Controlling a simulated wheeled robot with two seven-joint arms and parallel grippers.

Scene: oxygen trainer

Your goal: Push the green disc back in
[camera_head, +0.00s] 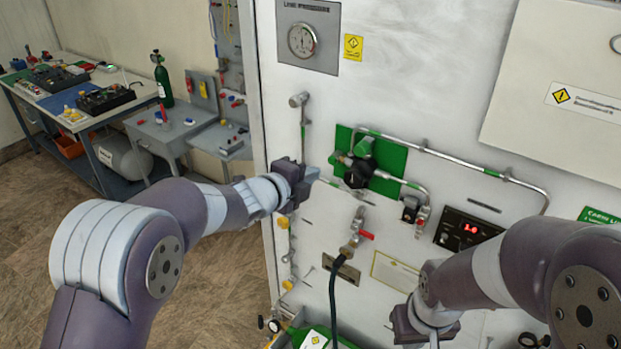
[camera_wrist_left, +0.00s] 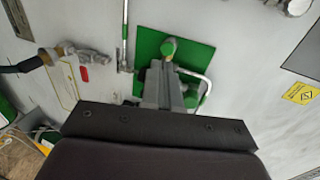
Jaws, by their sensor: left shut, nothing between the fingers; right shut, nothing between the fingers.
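Metal pipes (camera_head: 460,160) run along the panel to the right. A hose fitting with a red handle (camera_head: 367,235) sits below. A gauge (camera_head: 302,40) is above. A workbench (camera_head: 93,130) stands far left.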

